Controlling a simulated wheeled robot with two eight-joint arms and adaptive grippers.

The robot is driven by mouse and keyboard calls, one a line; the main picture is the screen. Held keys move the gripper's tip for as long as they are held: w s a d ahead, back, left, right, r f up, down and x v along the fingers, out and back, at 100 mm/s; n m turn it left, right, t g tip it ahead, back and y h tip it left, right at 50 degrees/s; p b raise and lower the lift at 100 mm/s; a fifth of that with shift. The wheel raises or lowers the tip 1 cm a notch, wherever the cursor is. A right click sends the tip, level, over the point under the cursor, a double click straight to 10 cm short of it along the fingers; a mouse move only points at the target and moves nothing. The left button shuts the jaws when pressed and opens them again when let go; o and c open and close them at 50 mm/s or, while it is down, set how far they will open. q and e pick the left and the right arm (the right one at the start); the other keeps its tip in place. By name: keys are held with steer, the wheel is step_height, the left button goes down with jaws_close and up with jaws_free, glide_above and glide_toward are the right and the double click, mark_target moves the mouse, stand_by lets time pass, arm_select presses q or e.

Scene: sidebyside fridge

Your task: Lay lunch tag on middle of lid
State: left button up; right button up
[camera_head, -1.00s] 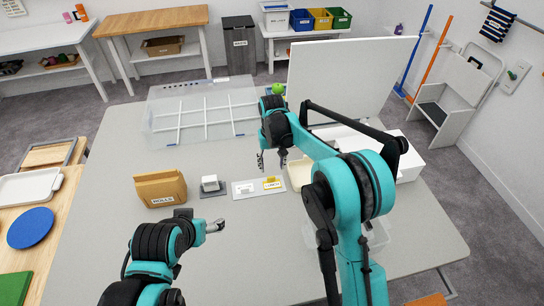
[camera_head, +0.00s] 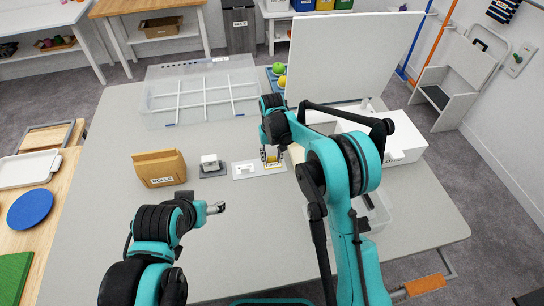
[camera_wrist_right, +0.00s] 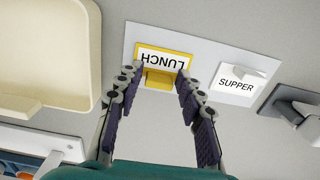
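The lunch tag (camera_wrist_right: 163,62), yellow-bordered with a yellow tab, lies on a white board beside the white supper tag (camera_wrist_right: 238,84). My right gripper (camera_wrist_right: 156,79) is open above the lunch tag, its fingertips apart on either side of the tab; whether they touch it is unclear. It also shows in the head view (camera_head: 271,158), partly hiding the tag. A cream, rounded shallow piece (camera_wrist_right: 45,50) lies left of the board in the wrist view; I cannot tell whether it is the lid. My left gripper (camera_head: 215,208) is low over the table, apart from these things; its fingers are too small to read.
A brown rolls bag (camera_head: 160,168) and a grey block with a white top (camera_head: 210,163) stand left of the board. A clear divided bin (camera_head: 200,95) is behind. A white box with a tall upright panel (camera_head: 345,55) stands at right.

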mark_target(272, 158)
jaws_close()
steer(key=shift+r, duration=0.1)
steer(key=shift+r, duration=0.1)
steer(key=shift+r+p, duration=0.6)
steer(key=shift+r, duration=0.2)
steer(key=shift+r+p, duration=1.15)
steer(key=shift+r, duration=0.85)
